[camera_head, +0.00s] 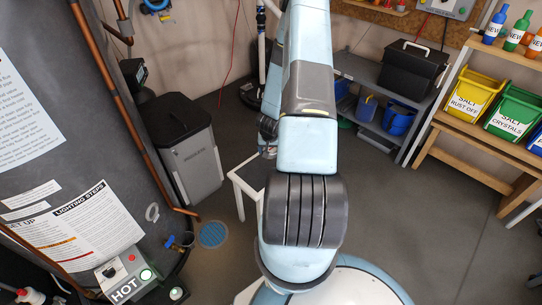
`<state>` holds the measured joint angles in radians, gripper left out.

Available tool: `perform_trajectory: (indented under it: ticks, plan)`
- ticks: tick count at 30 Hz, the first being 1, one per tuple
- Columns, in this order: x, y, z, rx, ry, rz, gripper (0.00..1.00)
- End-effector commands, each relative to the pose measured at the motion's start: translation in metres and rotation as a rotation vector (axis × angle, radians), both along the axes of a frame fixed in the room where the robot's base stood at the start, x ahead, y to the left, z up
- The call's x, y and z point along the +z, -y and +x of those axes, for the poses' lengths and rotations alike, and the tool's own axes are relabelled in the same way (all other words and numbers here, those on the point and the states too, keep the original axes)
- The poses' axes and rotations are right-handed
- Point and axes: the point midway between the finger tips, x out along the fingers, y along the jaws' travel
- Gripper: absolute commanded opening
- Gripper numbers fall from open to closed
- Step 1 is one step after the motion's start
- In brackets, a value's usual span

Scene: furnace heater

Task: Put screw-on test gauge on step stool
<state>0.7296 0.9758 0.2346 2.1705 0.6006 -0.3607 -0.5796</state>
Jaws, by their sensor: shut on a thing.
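My gripper (268,135) shows only in part, small and dark, at the left edge of my blue and grey arm. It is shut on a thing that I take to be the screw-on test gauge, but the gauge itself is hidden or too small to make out. A white-framed stand that looks like the step stool (243,182) is on the floor just left of my arm. My gripper appears above and behind its near corner in the picture. My arm hides the right part of the stool.
A grey bin with a black lid (186,148) stands left of the stool. The big grey furnace tank (65,110) with copper pipes fills the left.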

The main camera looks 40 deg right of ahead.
Motion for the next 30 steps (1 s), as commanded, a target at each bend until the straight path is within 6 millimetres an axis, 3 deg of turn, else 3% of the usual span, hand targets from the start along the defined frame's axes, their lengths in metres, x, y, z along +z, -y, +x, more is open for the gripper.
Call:
perform_trajectory:
  ticks: [3,8,17,25,30]
  plan:
    - [-0.022,0.008,0.012,-0.002,-0.002,0.004,0.37]
    - [-0.041,0.016,0.026,-0.002,-0.001,0.003,0.37]
    - [-0.055,0.023,0.036,-0.002,-0.002,0.002,0.37]
    - [-0.084,0.023,0.036,-0.002,-0.002,0.004,0.37]
    - [-0.086,0.023,0.036,0.0,-0.001,0.002,0.37]
